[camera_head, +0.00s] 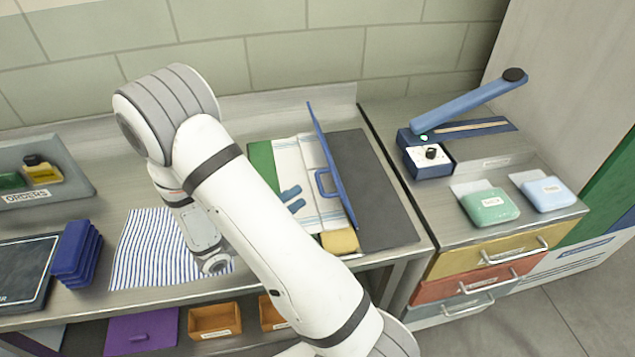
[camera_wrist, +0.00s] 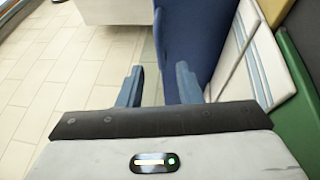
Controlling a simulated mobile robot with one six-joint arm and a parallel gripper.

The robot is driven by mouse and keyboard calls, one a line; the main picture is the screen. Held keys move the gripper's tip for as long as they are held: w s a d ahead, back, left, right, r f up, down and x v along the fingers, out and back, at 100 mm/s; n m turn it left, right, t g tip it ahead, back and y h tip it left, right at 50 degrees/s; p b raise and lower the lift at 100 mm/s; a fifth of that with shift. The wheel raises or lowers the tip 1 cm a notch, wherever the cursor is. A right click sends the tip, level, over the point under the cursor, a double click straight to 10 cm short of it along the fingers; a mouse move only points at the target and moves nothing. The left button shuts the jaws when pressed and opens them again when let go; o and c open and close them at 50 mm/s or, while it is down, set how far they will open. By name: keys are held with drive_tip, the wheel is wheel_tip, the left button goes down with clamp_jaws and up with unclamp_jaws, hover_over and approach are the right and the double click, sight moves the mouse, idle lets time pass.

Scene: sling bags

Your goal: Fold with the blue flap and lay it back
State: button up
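The blue flap (camera_head: 332,165) of the folding board stands up on edge, steeply raised, with its blue handle (camera_head: 323,183) facing left. White cloth with thin blue stripes (camera_head: 293,165) lies left of the flap, over the board beside a green panel (camera_head: 262,163). A dark grey panel (camera_head: 375,190) lies flat to the right. My gripper (camera_head: 293,199) is just left of the handle, with its blue fingers apart and nothing visibly held. In the wrist view, the flap (camera_wrist: 190,35) rises beyond the fingers, partly behind the right one.
A yellow piece (camera_head: 340,241) sits at the board's front edge. A striped cloth (camera_head: 150,250) and blue stack (camera_head: 77,254) lie left. A blue lever device (camera_head: 430,160) and two packets, green (camera_head: 490,206) and pale blue (camera_head: 548,194), stand right. My arm hides the table's middle.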

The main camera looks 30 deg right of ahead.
sight(320, 182)
drive_tip(key=d, duration=0.2)
drive_tip(key=d+p, duration=0.1)
drive_tip(key=d, duration=0.2)
drive_tip(key=d+r+p, duration=0.1)
drive_tip(key=d, duration=0.1)
drive_tip(key=shift+w+d, duration=0.2)
drive_tip(key=shift+w, duration=0.2)
clamp_jaws()
